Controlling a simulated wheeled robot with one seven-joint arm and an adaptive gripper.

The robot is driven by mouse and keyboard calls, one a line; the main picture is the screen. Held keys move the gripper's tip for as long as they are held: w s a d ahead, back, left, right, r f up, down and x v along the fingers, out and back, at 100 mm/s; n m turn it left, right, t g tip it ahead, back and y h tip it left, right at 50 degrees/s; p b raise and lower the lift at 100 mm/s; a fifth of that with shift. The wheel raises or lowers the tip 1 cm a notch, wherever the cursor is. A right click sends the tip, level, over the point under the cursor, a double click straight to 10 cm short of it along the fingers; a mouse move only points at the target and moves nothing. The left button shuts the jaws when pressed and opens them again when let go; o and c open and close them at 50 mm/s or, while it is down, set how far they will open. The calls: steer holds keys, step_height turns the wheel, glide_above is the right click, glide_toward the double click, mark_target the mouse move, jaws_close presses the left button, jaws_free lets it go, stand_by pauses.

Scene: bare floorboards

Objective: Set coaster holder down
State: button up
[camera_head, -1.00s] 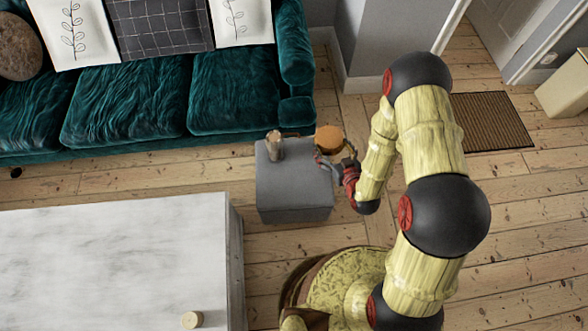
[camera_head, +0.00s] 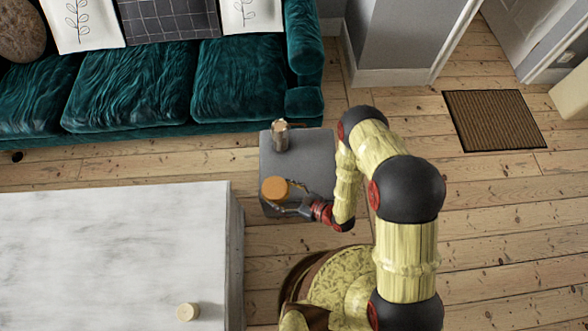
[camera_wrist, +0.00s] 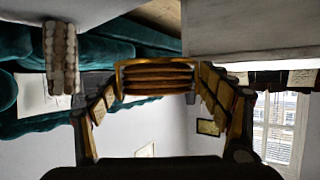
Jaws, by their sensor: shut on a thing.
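The coaster holder (camera_head: 275,189) shows in the head view as a round, orange-brown top over the front left part of a grey block-shaped stool (camera_head: 315,150). My gripper (camera_head: 287,206) reaches in from the right and is shut on it. In the wrist view, which looks upside down, the coaster holder (camera_wrist: 155,78) is a stack of brown discs in a lighter frame between my two fingers (camera_wrist: 158,95). I cannot tell whether its underside touches the stool or hangs above it.
A textured cylinder (camera_head: 281,137) stands at the stool's back left; it also shows in the wrist view (camera_wrist: 60,58). A marble-topped table (camera_head: 110,250) with a small pale round object (camera_head: 187,312) is at left. A green sofa (camera_head: 150,85) is behind. The stool's middle looks clear.

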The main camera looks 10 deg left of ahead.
steer(key=w+f+b, duration=0.3)
steer(key=w+f, duration=0.1)
steer(key=w, duration=0.4)
steer(key=b, duration=0.3)
glide_above(290, 177)
steer(key=s, duration=0.2)
step_height(290, 177, down, 5)
steer(key=shift+r, duration=0.15)
steer(key=shift+w+f+b, duration=0.15)
steer(key=shift+f+b, duration=0.15)
steer(key=shift+f, duration=0.6)
steer(key=shift+w+f+b, duration=0.15)
steer(key=shift+f+b, duration=0.15)
steer(key=shift+f, duration=0.6)
steer(key=shift+f, duration=0.15)
steer(key=o, duration=1.3)
